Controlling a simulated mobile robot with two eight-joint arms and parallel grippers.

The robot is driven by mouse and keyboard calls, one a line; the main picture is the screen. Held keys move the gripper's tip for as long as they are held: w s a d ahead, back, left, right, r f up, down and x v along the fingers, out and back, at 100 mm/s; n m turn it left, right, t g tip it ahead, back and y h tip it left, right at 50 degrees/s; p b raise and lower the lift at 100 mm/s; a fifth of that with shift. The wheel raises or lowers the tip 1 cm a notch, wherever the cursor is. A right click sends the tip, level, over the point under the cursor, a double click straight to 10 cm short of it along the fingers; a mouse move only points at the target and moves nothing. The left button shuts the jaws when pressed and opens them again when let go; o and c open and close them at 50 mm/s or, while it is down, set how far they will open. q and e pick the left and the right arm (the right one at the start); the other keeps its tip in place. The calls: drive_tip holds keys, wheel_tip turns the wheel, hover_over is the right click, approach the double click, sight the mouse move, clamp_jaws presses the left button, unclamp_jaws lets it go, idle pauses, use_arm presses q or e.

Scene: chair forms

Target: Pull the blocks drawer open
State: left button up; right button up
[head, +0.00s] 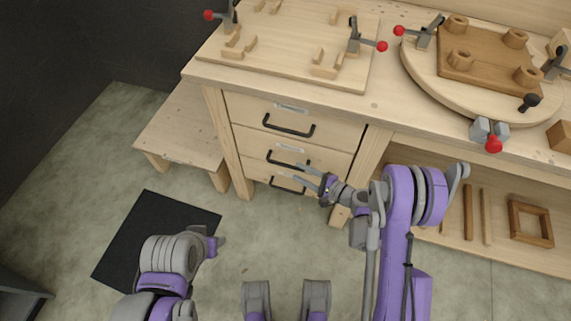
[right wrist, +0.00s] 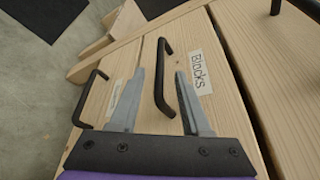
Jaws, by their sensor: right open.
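The blocks drawer (head: 258,146) is the middle one of a stack of three in the wooden workbench. It looks shut. Its label (right wrist: 196,70) reads "Blocks" in the right wrist view, beside its black bar handle (right wrist: 162,80). The handle also shows in the head view (head: 287,162). My right gripper (head: 303,174) is open in front of the drawers, and in the right wrist view its two fingers (right wrist: 157,82) appear on either side of this handle. I cannot tell whether they touch it.
The top drawer handle (head: 288,127) is above and the bottom drawer handle (head: 287,186) below. A low wooden bench (head: 180,130) stands left of the drawers. An open shelf (head: 460,250) lies to the right. The floor in front has free room, with a black mat (head: 150,235).

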sight(287, 166)
drive_tip(key=x, duration=0.6)
drive_tip(key=shift+w+a+f, duration=0.1)
drive_tip(key=shift+w+a, duration=0.15)
clamp_jaws()
idle(1.2)
